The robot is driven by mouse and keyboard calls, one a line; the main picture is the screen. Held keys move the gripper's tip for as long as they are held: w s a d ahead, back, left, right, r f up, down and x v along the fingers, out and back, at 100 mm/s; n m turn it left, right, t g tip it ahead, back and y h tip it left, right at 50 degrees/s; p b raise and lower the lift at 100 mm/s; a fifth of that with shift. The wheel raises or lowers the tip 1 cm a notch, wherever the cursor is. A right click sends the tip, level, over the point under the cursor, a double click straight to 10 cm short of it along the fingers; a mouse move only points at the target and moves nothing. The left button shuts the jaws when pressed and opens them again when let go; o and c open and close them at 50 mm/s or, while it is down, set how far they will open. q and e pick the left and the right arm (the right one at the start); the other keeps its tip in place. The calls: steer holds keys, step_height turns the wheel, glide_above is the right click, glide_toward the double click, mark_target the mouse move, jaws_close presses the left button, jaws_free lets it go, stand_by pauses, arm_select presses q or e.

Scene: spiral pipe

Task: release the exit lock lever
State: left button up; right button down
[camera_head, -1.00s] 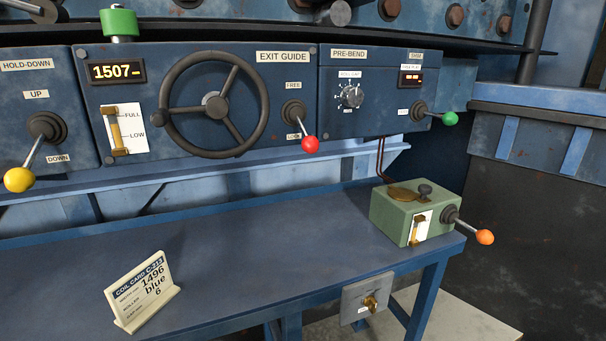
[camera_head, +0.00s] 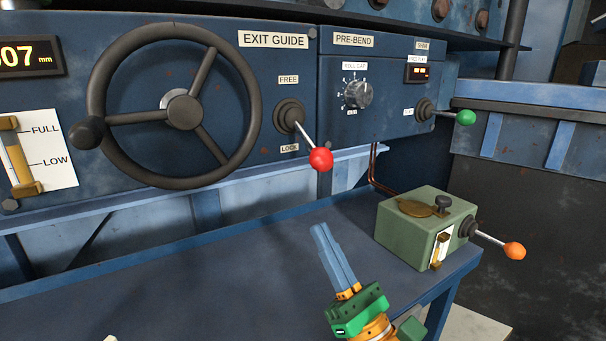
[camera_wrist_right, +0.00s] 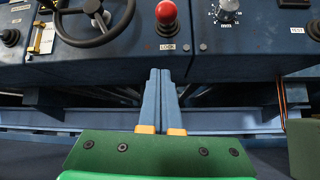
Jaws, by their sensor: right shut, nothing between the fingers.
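The exit lock lever has a red ball knob (camera_head: 321,159) on a short metal rod from a dark round pivot (camera_head: 289,117) on the blue EXIT GUIDE panel. The rod slants down and right, with the knob low near the LOCK label (camera_head: 290,148); the FREE label (camera_head: 288,80) is above the pivot. The knob also shows in the right wrist view (camera_wrist_right: 166,13), straight ahead of the fingers. My right gripper (camera_head: 318,232), with blue fingers, is shut and empty, below the knob and apart from it, above the bench. My left gripper is not in view.
A dark handwheel (camera_head: 183,110) is left of the lever. A green box (camera_head: 409,231) with an orange-knobbed lever (camera_head: 514,251) stands on the bench at right. A green-knobbed lever (camera_head: 465,117) is on the PRE-BEND panel. The space between gripper and knob looks clear.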

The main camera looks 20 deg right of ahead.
mark_target(310, 147)
arm_select(q)
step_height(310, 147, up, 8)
steer(key=p, duration=0.8)
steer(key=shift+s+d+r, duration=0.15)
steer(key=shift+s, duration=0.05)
arm_select(e)
steer(key=w+r, duration=0.3)
steer(key=r, duration=0.5)
steer(key=shift+w+a+r, duration=0.2)
steer(key=shift+a+r, duration=0.15)
steer(key=shift+w, duration=0.1)
